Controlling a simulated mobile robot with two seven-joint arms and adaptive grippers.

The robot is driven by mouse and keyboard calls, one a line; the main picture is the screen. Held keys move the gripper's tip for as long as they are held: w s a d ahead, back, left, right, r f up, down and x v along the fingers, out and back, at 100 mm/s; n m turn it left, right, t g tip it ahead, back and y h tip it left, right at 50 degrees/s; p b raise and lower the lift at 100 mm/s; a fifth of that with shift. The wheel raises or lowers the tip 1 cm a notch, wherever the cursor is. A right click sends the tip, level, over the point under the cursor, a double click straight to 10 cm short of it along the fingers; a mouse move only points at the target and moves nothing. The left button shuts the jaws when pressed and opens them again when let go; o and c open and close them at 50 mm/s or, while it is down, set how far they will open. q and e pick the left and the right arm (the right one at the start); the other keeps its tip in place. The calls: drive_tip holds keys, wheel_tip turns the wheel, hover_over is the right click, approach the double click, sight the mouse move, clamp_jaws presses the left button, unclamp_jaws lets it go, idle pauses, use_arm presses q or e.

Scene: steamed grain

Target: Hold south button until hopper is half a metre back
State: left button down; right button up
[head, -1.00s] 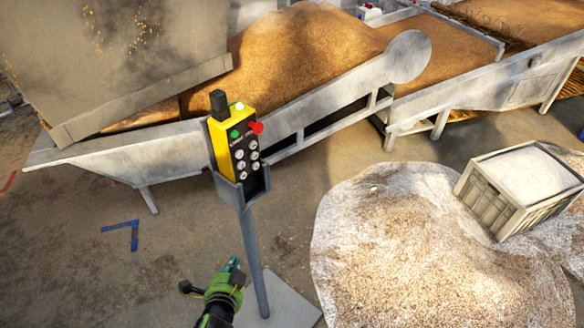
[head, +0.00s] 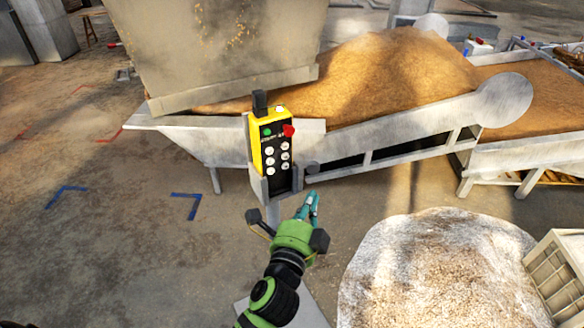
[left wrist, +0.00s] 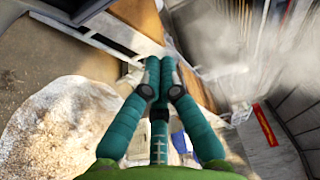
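The yellow and black control pendant (head: 266,150) sits upright in a grey holder on a post. It has a green button, a red knob and several pale round buttons; I cannot read which is south. The big grey hopper (head: 215,45) hangs behind it, over the left end of the grain trough. My left gripper (head: 311,205) is below and right of the pendant, apart from it in the picture. In the left wrist view its teal fingers (left wrist: 160,68) meet, shut and empty. My right gripper is not in view.
A sloping metal trough (head: 400,132) heaped with brown grain (head: 400,70) stands behind the pendant. A pale grain pile (head: 440,270) lies on the floor at right beside a crate (head: 560,272). Blue tape (head: 187,206) marks open floor at left.

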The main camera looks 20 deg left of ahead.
sight(285, 166)
use_arm(q)
drive_tip(key=w+a+p, duration=0.1)
drive_tip(key=w+a, duration=0.5)
drive_tip(key=shift+a, duration=0.2)
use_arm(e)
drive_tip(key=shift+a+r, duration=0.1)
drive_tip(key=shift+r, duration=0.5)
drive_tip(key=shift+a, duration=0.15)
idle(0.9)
use_arm(q)
drive_tip(key=shift+w+a, duration=0.1)
drive_tip(key=shift+w+a, duration=0.2)
drive_tip(key=shift+a, duration=0.05)
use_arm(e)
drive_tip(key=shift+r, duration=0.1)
